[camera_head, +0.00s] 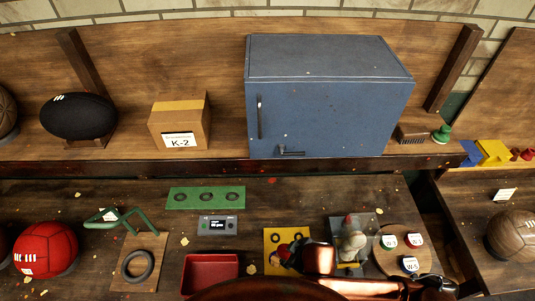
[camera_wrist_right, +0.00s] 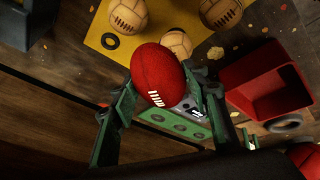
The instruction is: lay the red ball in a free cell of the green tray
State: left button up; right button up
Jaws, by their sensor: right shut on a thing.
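My right gripper (camera_wrist_right: 160,84) is shut on a red oval ball (camera_wrist_right: 157,72) with white laces, one finger on each side of it in the right wrist view. In the head view the right gripper (camera_head: 287,254) is small and partly hidden by my arm, over the yellow mat. The green tray (camera_head: 219,201) lies on the bench left of and behind the gripper. Its three round cells look empty. The tray also shows in the wrist view (camera_wrist_right: 168,127), beyond the ball and partly covered by it and a finger. My left gripper is not in view.
A grey display box (camera_head: 217,226) sits in front of the tray, a red bin (camera_head: 210,262) nearer. The yellow mat (camera_wrist_right: 100,40) carries tan balls. A larger red ball (camera_head: 45,250) and green bent frame (camera_head: 130,219) stand left. A blue cabinet (camera_head: 320,105) stands behind.

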jog(key=w+d+r+m+h+b, duration=0.2)
jog(key=w+d+m+b, duration=0.3)
jog(key=w+d, duration=0.1)
jog(key=w+d+r+m+h+b, duration=0.2)
jog(key=w+d+m+b, duration=0.3)
jog(key=w, duration=0.4)
jog(key=shift+d+m+h, duration=0.3)
jog(key=shift+d+m, duration=0.2)
jog(key=shift+m, duration=0.2)
